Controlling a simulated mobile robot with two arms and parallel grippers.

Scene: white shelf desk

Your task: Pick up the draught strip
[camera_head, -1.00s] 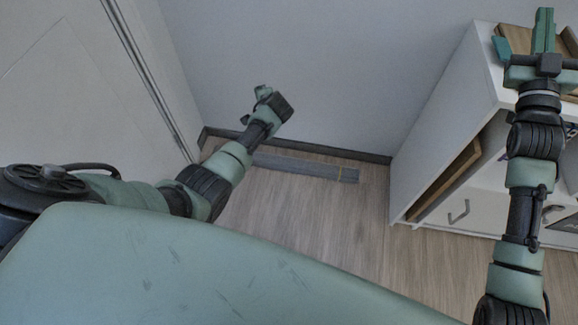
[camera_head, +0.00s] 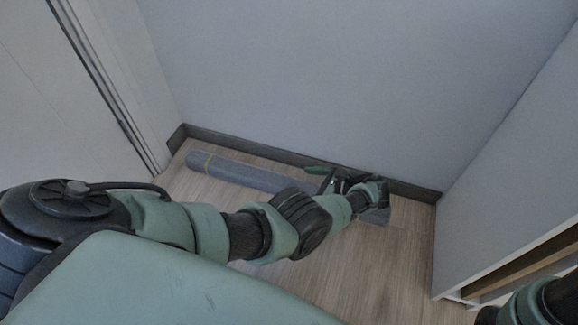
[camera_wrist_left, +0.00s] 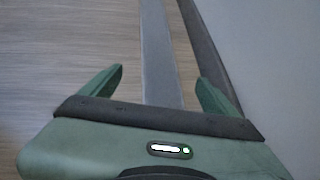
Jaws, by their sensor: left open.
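The draught strip (camera_head: 238,173) is a long grey roll with a thin yellowish band near its left end. It lies on the floor beside the skirting at the wall. Its right part is partly hidden behind my left arm and gripper. My left gripper (camera_head: 322,178) is over the strip's right part. In the left wrist view the strip (camera_wrist_left: 157,45) runs between the two green fingers of my open left gripper (camera_wrist_left: 160,91), with room on both sides. I cannot tell how high the fingers are above it. My right gripper is out of view.
The grey wall (camera_head: 330,80) and dark skirting (camera_head: 240,142) run right behind the strip. A white door (camera_head: 60,100) is at left. A white cabinet (camera_head: 510,180) stands at right. Bare wood floor (camera_head: 395,265) lies in front.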

